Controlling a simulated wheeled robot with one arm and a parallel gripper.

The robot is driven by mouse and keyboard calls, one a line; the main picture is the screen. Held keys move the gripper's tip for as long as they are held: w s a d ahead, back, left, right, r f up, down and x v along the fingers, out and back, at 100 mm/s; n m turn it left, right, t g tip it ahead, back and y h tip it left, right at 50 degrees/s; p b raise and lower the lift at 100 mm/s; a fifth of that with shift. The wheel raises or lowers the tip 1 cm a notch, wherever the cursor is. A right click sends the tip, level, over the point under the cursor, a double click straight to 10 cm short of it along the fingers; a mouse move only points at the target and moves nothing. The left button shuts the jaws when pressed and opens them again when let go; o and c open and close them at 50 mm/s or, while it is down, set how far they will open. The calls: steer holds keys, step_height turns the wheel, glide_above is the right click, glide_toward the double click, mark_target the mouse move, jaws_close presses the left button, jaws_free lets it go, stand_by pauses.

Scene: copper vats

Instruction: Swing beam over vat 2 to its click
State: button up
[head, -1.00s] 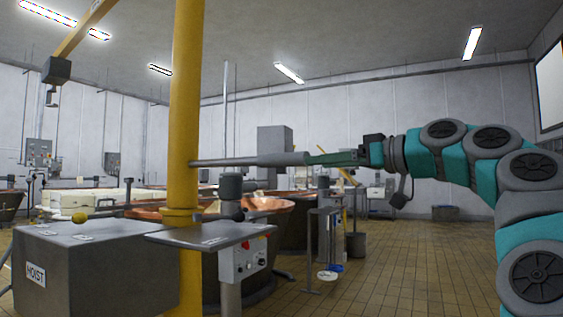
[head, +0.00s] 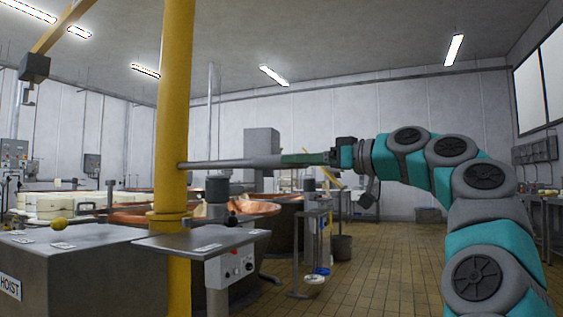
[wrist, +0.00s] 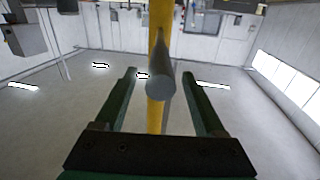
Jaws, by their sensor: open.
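The hoist has an upright yellow post (head: 174,110) with a yellow beam (head: 62,28) reaching out at the upper left. A dark box (head: 34,67) hangs at the beam's outer end. A grey bar (head: 225,163) sticks out from the post toward my gripper (head: 305,158). In the wrist view, my gripper (wrist: 158,74) is open, with a green finger on each side of the round bar end (wrist: 160,82); gaps show on both sides. A copper vat (head: 262,208) stands behind the post, with others near it. I cannot tell which is vat 2.
A grey box marked HOIST (head: 85,270) and a small ledge (head: 200,241) stand at the post's foot. A control box with a red button (head: 232,266) is below the ledge. A small stand (head: 308,250) is beyond. Tiled floor (head: 385,265) is clear to the right.

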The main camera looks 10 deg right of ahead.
mark_target(283, 168)
steer(key=x, duration=0.5)
steer(key=shift+p, duration=0.3)
jaws_close()
stand_by(1.0)
